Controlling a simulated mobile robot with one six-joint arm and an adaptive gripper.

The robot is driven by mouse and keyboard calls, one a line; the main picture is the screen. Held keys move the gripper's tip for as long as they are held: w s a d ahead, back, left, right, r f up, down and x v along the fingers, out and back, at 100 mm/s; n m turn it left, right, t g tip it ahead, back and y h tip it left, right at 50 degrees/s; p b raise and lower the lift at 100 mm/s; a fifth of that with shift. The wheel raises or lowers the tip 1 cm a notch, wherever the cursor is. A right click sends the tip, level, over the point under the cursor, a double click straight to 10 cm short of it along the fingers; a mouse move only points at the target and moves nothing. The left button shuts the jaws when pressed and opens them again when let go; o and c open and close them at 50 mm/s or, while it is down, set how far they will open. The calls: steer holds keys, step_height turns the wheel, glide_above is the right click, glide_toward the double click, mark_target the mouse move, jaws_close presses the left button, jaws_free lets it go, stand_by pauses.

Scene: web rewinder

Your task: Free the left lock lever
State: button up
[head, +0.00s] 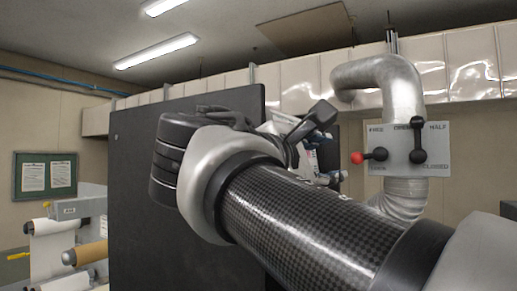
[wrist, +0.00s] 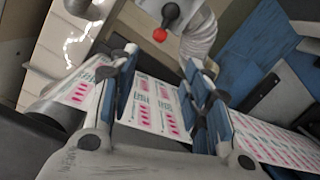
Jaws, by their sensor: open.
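A short lever with a red knob (head: 357,158) sits on a pale labelled plate (head: 437,136) on the silver duct, pointing left. It looks like the lock lever, but the small lettering is hard to read. A black-knobbed lever (head: 417,137) stands upright to its right. In the wrist view the red knob (wrist: 160,35) shows at the top, beyond my gripper. My gripper (wrist: 161,57) is open and empty, its fingers apart from the lever. In the head view my gripper (head: 320,146) is partly hidden behind my arm, left of the knob.
A printed white web with red marks (wrist: 152,105) runs across behind my fingers. The silver duct (head: 398,88) bends above and below the plate. A large dark panel (head: 132,200) stands at the left, with paper rolls (head: 52,250) beyond it. Blue parts (wrist: 258,45) lie at the right.

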mark_target(355, 158)
steer(key=p+x, duration=0.3)
steer(key=x, duration=1.4)
steer(key=shift+d+p, duration=0.2)
steer(key=shift+p, duration=0.1)
jaws_close()
